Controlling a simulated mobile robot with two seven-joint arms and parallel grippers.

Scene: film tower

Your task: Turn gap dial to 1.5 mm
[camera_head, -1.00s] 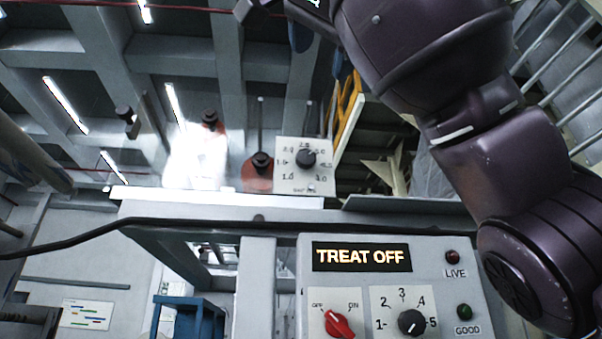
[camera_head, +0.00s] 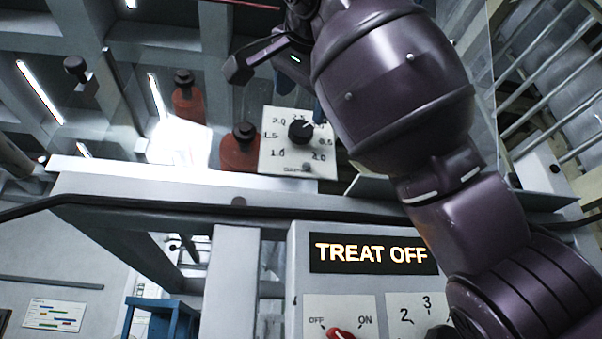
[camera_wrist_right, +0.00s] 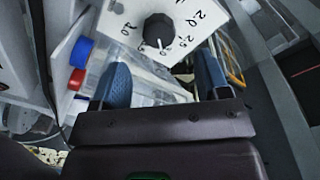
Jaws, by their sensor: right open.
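The gap dial is a black round knob (camera_head: 300,130) on a white square plate (camera_head: 270,160) with numbers from 1.0 upward. Its white pointer mark faces up and right, past 2.5; the exact reading is hard to tell. The 1.5 mark is on the plate's left side. In the right wrist view the knob (camera_wrist_right: 158,30) is ahead of my right gripper (camera_wrist_right: 163,76). Its two blue fingers are apart, with nothing between them and not touching the knob. My left gripper is not in view.
Below stands a grey control box with a lit TREAT OFF display (camera_head: 372,254) and a red switch (camera_head: 340,334). A grey ledge (camera_head: 190,178) runs beneath.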

